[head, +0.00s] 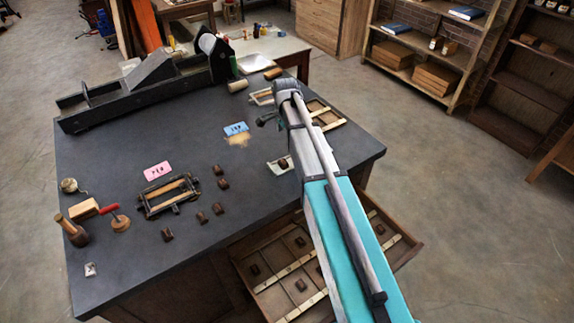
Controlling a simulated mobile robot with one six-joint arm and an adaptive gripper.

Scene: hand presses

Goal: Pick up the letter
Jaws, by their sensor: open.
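Several small dark brown blocks that look like type letters lie on the dark table top. A loose group of them (222,183) sits beside and below a metal-and-wood frame (172,195). One more block (283,163) lies on a small pale tray (271,168) close to the left side of my arm. I cannot tell which block is the letter meant. My gripper (264,120) is at the far end of my arm above the table. It is small and dark, points left, and looks open and empty. It is apart from the blocks.
A pink card (157,171) and a blue card (236,128) lie on the table (110,235). A long black press (140,95) fills the back. An open drawer (283,271) with divided compartments juts out below my arm.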

